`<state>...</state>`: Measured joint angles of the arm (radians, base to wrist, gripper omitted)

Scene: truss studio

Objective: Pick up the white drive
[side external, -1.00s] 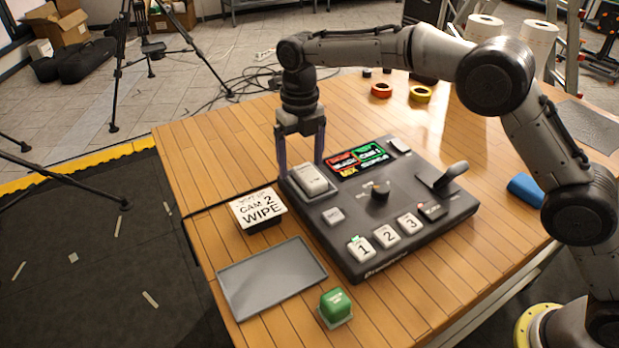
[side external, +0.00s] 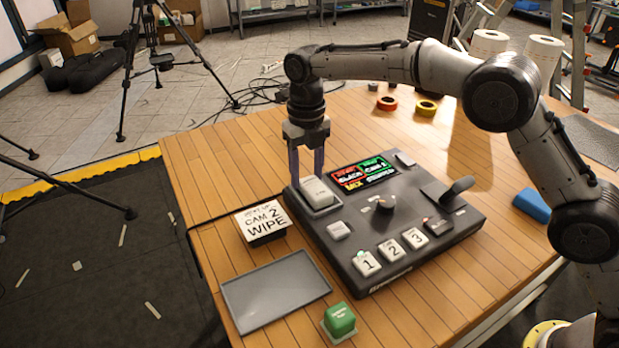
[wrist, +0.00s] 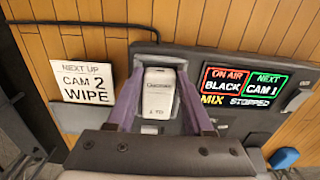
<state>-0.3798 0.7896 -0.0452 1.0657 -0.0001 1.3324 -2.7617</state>
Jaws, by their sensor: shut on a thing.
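The white drive (side external: 317,191) sits in a grey recessed bay at the back left corner of the dark switcher console (side external: 358,270). My gripper (side external: 308,178) is over it, pointing down, with its two purple fingers closed on the drive's sides. In the wrist view, the drive (wrist: 158,92) stands between the fingers of my gripper (wrist: 158,100), its printed label facing the camera. It appears still in its bay; I cannot tell any gap beneath it.
A "CAM 2 WIPE" sign (side external: 262,222) stands left of the console. A flat grey tray (side external: 276,291) and a green button block (side external: 339,319) lie in front. A raised lever (side external: 457,190) is on the console's right. Tape rolls (side external: 426,108) lie behind.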

